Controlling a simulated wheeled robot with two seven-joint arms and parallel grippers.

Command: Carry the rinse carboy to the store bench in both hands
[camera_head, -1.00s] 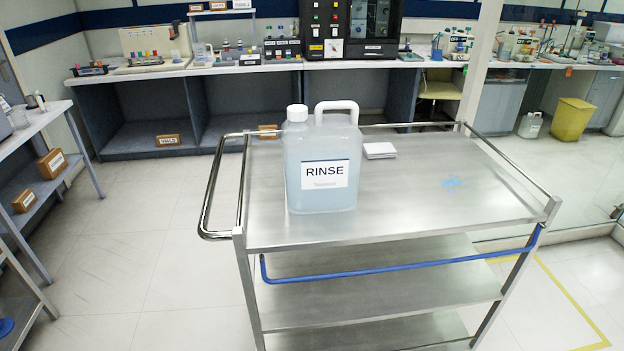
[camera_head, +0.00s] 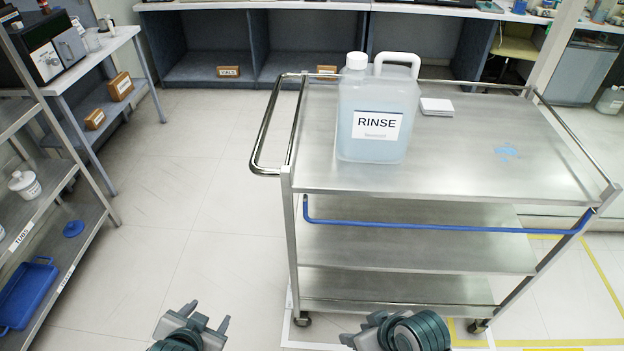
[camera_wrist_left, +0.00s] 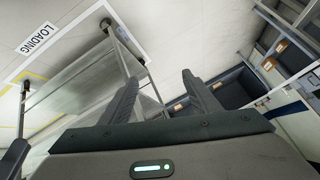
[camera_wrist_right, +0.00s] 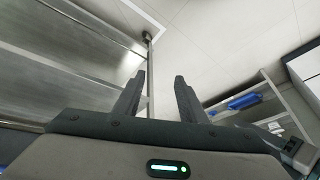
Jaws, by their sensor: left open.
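The rinse carboy (camera_head: 376,112) is a translucent pale blue jug with a white cap, white top handle and a RINSE label. It stands upright on the top shelf of the steel cart (camera_head: 460,165), near its left end. My left gripper (camera_head: 207,314) is open and empty, low in front of the cart and to its left; its spread fingers show in the left wrist view (camera_wrist_left: 158,88). My right gripper (camera_head: 362,327) is low before the cart's front; in the right wrist view (camera_wrist_right: 160,80) its fingers are apart with nothing between them. I cannot tell which bench is the store bench.
The cart has a push rail (camera_head: 265,150) at its left and a blue bar (camera_head: 440,227) along its front. A shelf rack (camera_head: 65,225) stands at the left. Floor (camera_head: 195,190) between rack and cart is clear.

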